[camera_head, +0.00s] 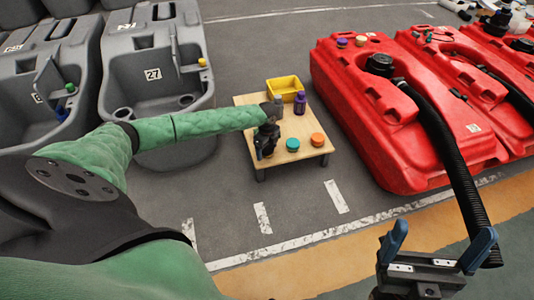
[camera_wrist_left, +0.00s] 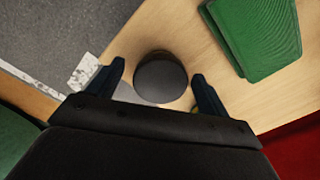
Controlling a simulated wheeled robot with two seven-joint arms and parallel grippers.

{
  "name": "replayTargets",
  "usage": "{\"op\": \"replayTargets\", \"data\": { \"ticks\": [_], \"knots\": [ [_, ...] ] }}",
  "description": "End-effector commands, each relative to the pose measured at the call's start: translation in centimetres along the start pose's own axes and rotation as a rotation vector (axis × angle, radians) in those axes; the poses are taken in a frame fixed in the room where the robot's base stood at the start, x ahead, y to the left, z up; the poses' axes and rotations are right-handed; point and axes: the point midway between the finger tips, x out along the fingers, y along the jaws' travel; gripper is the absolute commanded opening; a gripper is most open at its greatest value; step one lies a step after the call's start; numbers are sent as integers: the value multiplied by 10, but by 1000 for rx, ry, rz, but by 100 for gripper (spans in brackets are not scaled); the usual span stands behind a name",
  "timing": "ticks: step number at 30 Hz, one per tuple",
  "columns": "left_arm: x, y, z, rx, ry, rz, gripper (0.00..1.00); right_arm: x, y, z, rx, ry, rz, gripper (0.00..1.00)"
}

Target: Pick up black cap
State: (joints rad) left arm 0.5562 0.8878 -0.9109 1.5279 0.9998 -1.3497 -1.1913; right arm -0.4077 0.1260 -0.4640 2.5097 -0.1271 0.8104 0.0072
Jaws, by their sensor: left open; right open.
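The black cap (camera_wrist_left: 160,80) is a dark round disc on the wooden table (camera_wrist_left: 190,28) in the left wrist view. It lies between the two blue fingers of my open left gripper (camera_wrist_left: 157,74), with a visible gap on each side. In the head view my left gripper (camera_head: 264,143) is over the left front part of the table (camera_head: 284,164). I cannot make out the black cap there; the gripper and arm likely cover it. My right gripper (camera_head: 436,246) is open and empty at the lower right, away from the table.
A yellow bin (camera_head: 284,88) and purple bottle (camera_head: 300,103) stand behind. Red tanks (camera_head: 380,130) flank the right.

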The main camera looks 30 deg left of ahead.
Motion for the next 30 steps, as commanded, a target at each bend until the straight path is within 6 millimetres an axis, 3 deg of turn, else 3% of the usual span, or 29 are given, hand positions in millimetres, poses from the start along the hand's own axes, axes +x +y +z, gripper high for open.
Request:
{"op": "replayTargets", "data": {
  "ticks": [5,13,23,28,30],
  "knots": [
    [0,0,0,0,0,0,79,0,0,0,-1,0,-1,92],
    [0,0,0,0,0,0,31,2,1,0,-3,7,2,92],
    [-4,0,0,0,0,0,31,5,1,-1,-3,8,4,92],
    [-22,0,0,0,0,-1,31,19,0,-5,2,25,3,92],
    [-34,-1,0,0,0,-2,31,34,0,-8,6,57,-1,92]
  ]
}}
